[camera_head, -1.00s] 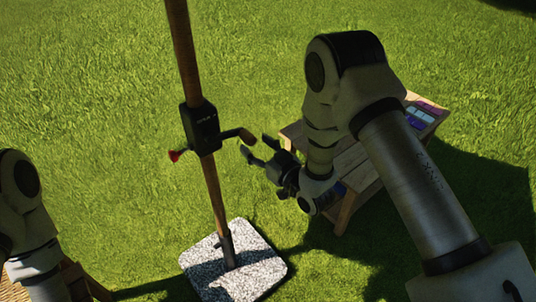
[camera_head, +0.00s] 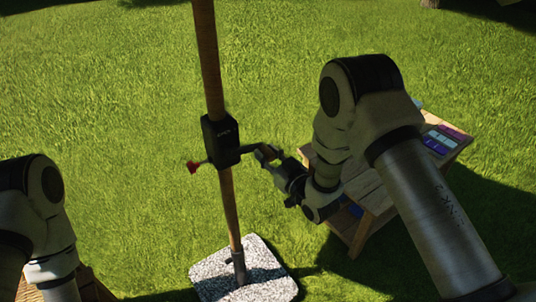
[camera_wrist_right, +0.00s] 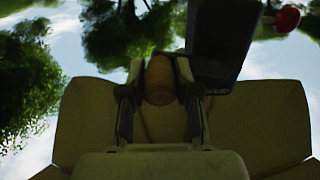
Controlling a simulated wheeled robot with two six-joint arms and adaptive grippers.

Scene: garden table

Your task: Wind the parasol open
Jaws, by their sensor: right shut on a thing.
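The parasol's wooden pole (camera_head: 208,60) stands slightly tilted in a speckled stone base (camera_head: 213,268). A black winder housing (camera_head: 221,140) sits on the pole, with a red knob (camera_head: 193,167) at its left and a crank (camera_head: 248,148) at its right. My right gripper (camera_head: 266,153) is shut on the crank's handle. In the right wrist view the brown handle (camera_wrist_right: 160,80) sits between the two fingers, beside the dark housing (camera_wrist_right: 222,40). Pale panels (camera_wrist_right: 90,115) there look like the canopy; how far it is spread is unclear. My left gripper is out of view.
A low wooden table (camera_head: 376,196) with purple and blue items (camera_head: 440,140) stands behind my right arm. Another wooden piece (camera_head: 90,284) shows at the lower left, partly behind my left arm. The grass around the pole is open.

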